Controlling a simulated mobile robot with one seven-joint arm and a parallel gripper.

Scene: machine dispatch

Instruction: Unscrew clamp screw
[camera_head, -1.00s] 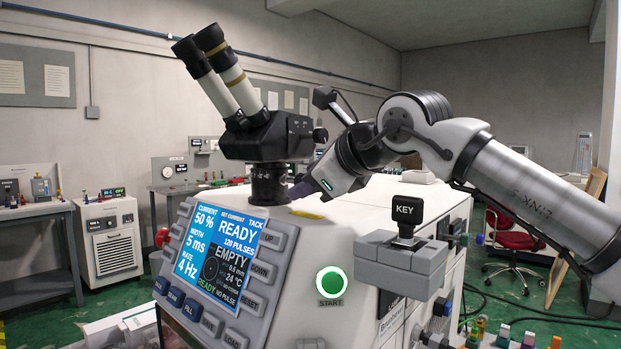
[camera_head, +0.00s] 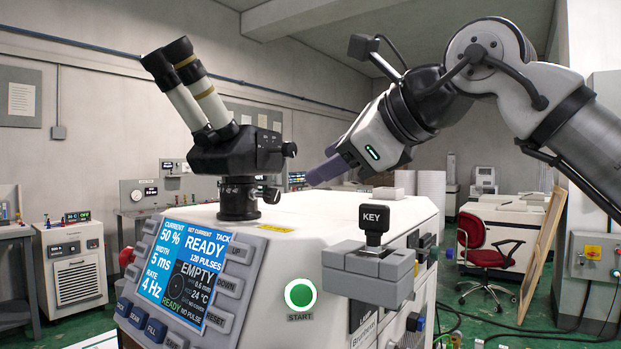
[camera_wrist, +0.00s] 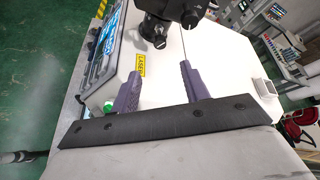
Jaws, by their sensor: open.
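The microscope (camera_head: 215,145) stands on a short black column on the white machine. A dark clamp ring (camera_head: 238,190) surrounds the column, and a small knob, apparently the clamp screw (camera_head: 271,195), sticks out to its right. My gripper (camera_head: 312,178) is right of and slightly above this knob, apart from it. In the wrist view my gripper (camera_wrist: 160,70) has its two purple fingers wide apart with nothing between them. The dark column and clamp (camera_wrist: 154,30) show beyond the fingertips. Which dark part there is the screw is hard to tell.
The control panel with its screen (camera_head: 190,270), the green START button (camera_head: 300,293) and the KEY switch block (camera_head: 370,262) are at the machine's front. A yellow LASER label (camera_wrist: 141,64) lies near my left finger. A red chair (camera_head: 490,245) stands behind at right.

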